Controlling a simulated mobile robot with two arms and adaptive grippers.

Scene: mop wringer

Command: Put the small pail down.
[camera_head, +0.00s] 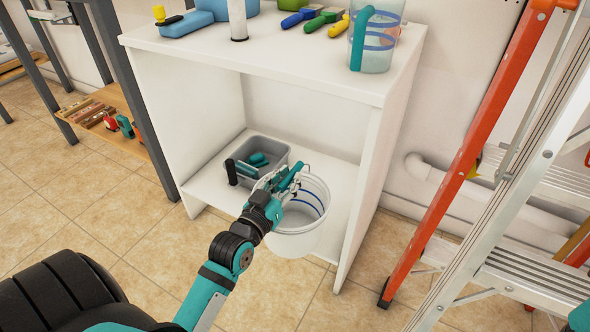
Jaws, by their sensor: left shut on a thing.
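The small pail (300,240) is white with blue lines inside and shows at the lower middle, at the front of the white cabinet's lower shelf (213,186). My left gripper (283,184) is shut at the pail's left rim, on its teal handle grip. The pail looks upright. Its base overlaps the shelf's front edge in the picture, and I cannot tell whether it touches the shelf. My right gripper is not in view.
A grey bin (273,149) with teal items stands left of the pail on the same shelf. Bottles, brushes and a clear jug (376,40) stand on the cabinet top (290,62). An orange and silver ladder (470,150) stands at right. Tiled floor lies in front.

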